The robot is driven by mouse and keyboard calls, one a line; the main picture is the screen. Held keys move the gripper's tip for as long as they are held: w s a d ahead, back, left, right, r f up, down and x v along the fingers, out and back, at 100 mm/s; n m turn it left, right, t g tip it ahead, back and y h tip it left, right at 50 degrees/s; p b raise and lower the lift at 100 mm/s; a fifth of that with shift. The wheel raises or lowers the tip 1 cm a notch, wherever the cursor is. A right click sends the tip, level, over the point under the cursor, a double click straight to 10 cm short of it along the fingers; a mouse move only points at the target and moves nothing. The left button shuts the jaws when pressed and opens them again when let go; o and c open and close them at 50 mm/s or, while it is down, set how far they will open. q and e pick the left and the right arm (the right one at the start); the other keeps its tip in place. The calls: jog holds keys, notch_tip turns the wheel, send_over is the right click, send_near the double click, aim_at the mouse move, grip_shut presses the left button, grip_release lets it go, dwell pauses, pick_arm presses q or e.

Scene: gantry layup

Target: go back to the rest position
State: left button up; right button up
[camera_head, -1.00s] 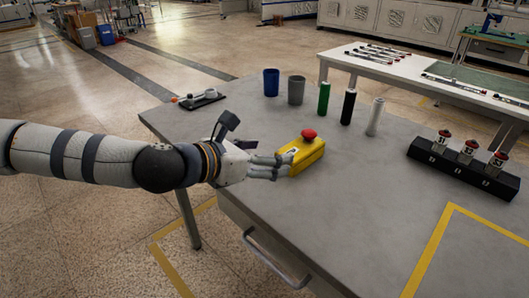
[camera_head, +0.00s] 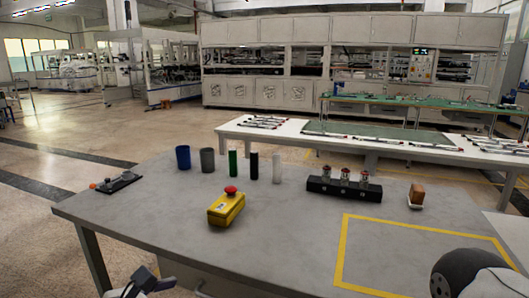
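At the bottom left edge, a dark part and some white of my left wrist (camera_head: 140,281) show. Its fingers are cut off or too small to make out. At the bottom right corner, a dark joint and a white part of my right arm (camera_head: 470,274) show, with its gripper out of frame. The yellow box with a red push button (camera_head: 226,208) stands upright on the grey table (camera_head: 290,232), apart from both arms.
A blue cup (camera_head: 183,158), a grey cup (camera_head: 207,160) and green, black and white cylinders stand along the table's back. A black holder (camera_head: 343,189) with three red-topped pieces and a brown-and-white object (camera_head: 416,196) are to the right. The yellow-taped area (camera_head: 345,250) looks empty.

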pick_arm(q)
jog(key=s+d+f+m+g, duration=0.4)
jog(key=s+d+f+m, duration=0.25)
jog(key=f, duration=0.25)
jog(key=s+f+m+g, duration=0.2)
jog(key=s+f+m, duration=0.2)
jog(key=s, duration=0.4)
jog(key=s+f+m+g, duration=0.3)
jog(key=s+f+m, duration=0.1)
jog(key=s, duration=0.3)
jog(key=s+a+f+m+g+y, duration=0.1)
jog(key=s+a+m+y, duration=0.2)
jog(key=s+a+m, duration=0.3)
jog(key=s+a+f+m+g+y+p, duration=0.1)
jog(key=s+a+f+m+g+y, duration=0.1)
jog(key=s+a+m, duration=0.5)
jog(key=shift+s+a+f+g+y, duration=0.2)
jog(key=shift+s+g+y, duration=0.15)
jog(key=shift+s, duration=0.45)
pick_arm(e)
jog(key=w, duration=0.1)
jog(key=w+r, duration=0.1)
jog(key=w, duration=0.1)
jog(key=shift+w+d+r+t, duration=0.1)
jog(key=shift+d+r+t, duration=0.15)
jog(key=shift+t, duration=0.05)
pick_arm(q)
jog(key=shift+d, duration=0.1)
